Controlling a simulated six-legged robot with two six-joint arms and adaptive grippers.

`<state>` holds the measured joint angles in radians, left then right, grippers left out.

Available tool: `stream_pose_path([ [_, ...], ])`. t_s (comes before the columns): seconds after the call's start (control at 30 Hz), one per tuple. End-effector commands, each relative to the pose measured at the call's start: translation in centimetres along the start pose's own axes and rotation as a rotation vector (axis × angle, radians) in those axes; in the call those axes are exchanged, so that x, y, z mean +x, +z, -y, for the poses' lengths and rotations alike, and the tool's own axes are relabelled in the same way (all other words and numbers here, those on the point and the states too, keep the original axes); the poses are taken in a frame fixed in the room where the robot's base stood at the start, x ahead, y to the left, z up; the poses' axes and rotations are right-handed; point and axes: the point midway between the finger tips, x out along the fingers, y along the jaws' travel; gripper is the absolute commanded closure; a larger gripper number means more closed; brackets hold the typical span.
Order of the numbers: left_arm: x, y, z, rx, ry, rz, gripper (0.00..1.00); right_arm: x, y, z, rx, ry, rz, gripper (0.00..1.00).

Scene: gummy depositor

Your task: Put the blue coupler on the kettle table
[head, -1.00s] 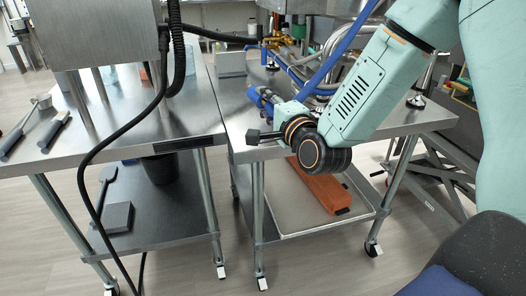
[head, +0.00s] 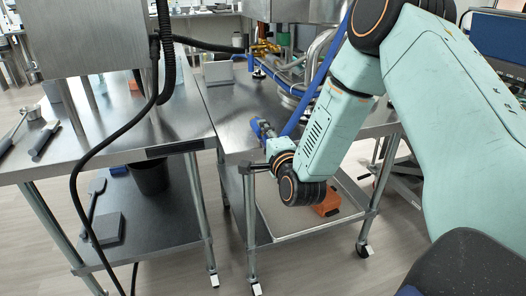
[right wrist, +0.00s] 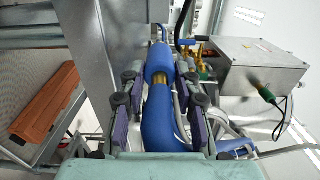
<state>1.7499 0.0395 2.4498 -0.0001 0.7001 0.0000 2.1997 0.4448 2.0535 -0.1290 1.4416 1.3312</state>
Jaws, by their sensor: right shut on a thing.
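The blue coupler (right wrist: 160,64) is a blue cylinder with a brass neck, joined to a thick blue hose (right wrist: 160,122). My right gripper (right wrist: 160,88) is shut around it, one dark-padded finger on each side. In the head view the coupler (head: 263,129) shows as a small blue piece at my right gripper (head: 265,146), over the near part of the steel kettle table (head: 235,112). I cannot tell whether it touches the top. My left gripper is not in view.
Steel pipes (head: 318,62) and brass valves (head: 262,47) stand at the table's back. An orange block (head: 327,205) lies on a lower tray. A second steel table (head: 120,125) is at left, with a black cable in front. The kettle table's left part is mostly clear.

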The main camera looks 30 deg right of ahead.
Motion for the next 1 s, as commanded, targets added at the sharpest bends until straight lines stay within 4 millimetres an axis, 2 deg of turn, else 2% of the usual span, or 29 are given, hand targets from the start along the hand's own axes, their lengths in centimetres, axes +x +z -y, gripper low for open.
stream_pose_path([
  [0.13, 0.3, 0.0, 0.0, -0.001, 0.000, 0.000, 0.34, -0.1, 0.1, -1.0, -0.002, -0.001, 0.000, 1.00],
  [0.33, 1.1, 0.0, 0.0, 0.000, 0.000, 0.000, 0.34, -0.2, 0.2, -3.8, -0.002, -0.001, 0.000, 1.00],
  [0.77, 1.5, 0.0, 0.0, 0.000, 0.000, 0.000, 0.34, -0.3, 0.3, -4.3, 0.000, -0.002, 0.000, 1.00],
  [0.8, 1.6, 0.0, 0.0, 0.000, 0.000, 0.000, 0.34, -0.4, 0.3, -4.4, 0.000, 0.000, 0.000, 0.68],
  [1.0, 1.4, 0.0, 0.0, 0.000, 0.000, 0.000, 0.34, -0.4, 0.3, -4.3, 0.000, 0.000, 0.000, 0.51],
])
